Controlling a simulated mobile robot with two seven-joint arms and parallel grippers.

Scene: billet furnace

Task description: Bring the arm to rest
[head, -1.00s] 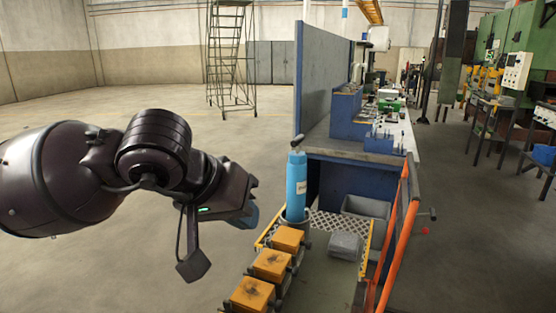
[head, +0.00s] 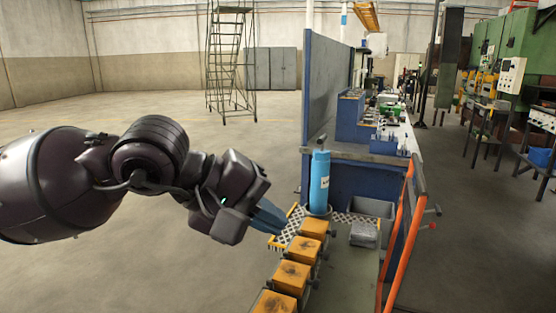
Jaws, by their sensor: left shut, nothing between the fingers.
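My left arm comes in from the left in the head view. Its gripper (head: 270,217) is shut and empty, with blue fingers pointing right. In the picture the fingertips overlap the near left corner of the cart's perforated tray (head: 288,234); I cannot tell whether they touch it. The gripper shows left of the blue bottle (head: 319,182). My right gripper is not in view.
Several orange blocks (head: 291,278) stand in a row on the cart, below and right of the gripper. A grey packet (head: 364,234) and an orange handrail (head: 400,245) are further right. A blue workbench (head: 355,185) stands behind. The floor at left is clear.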

